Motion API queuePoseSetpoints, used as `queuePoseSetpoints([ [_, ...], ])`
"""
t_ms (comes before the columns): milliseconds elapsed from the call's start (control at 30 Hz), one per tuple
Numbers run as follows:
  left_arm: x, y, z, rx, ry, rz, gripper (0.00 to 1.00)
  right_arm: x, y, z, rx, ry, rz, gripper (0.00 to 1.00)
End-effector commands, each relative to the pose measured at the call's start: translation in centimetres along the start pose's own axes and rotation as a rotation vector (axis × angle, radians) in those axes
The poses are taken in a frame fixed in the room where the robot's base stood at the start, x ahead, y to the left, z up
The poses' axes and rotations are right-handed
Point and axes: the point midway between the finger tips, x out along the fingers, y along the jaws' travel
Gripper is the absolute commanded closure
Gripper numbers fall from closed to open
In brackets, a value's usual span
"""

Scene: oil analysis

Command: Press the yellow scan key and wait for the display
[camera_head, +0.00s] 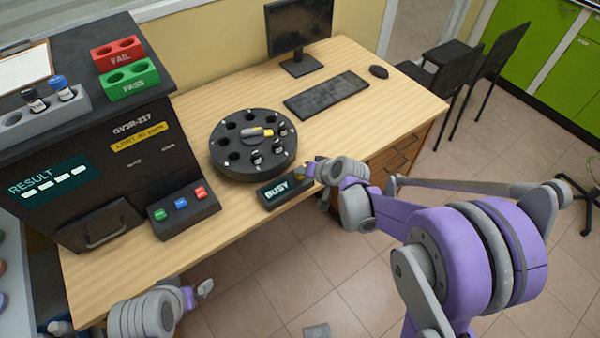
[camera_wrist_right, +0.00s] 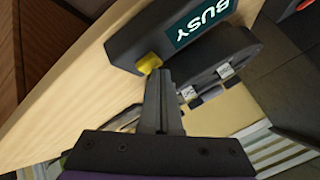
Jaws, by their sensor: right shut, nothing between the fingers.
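The scan unit is a small dark box with a display (camera_head: 276,191) reading BUSY, at the front edge of the table. It also shows in the right wrist view (camera_wrist_right: 203,18). The yellow scan key (camera_wrist_right: 149,63) sits at its end. My right gripper (camera_wrist_right: 158,73) is shut and empty. Its fingertips are at the key and appear to touch it, partly covering it; how far the key is pressed I cannot tell. In the head view the right gripper (camera_head: 312,171) is at the box's right end. My left gripper (camera_head: 205,288) is low, off the table's front edge.
A round black carousel (camera_head: 232,168) with dark vials stands just behind the box. An analyser (camera_head: 75,160) with a RESULT display of dashes and a button panel (camera_head: 183,215) are left. A red FAIL rack (camera_head: 118,53) and green PASS rack (camera_head: 129,81) sit on top. A keyboard (camera_head: 326,93) is behind.

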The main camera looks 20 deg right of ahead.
Motion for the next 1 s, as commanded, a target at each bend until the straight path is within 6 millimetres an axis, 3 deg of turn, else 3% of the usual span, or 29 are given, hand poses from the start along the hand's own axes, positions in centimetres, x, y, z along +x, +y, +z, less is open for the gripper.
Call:
queuePoseSetpoints([
  [567,-0.8,0.0,-0.6,0.0,0.003,0.0,0.0,-0.9,-0.7,-0.7,0.0,0.001,0.0,1.0],
  [1000,-3.3,0.0,-2.5,0.0,0.017,0.0,0.0,-3.8,-2.8,-2.9,0.0,0.002,-0.001,1.0],
])
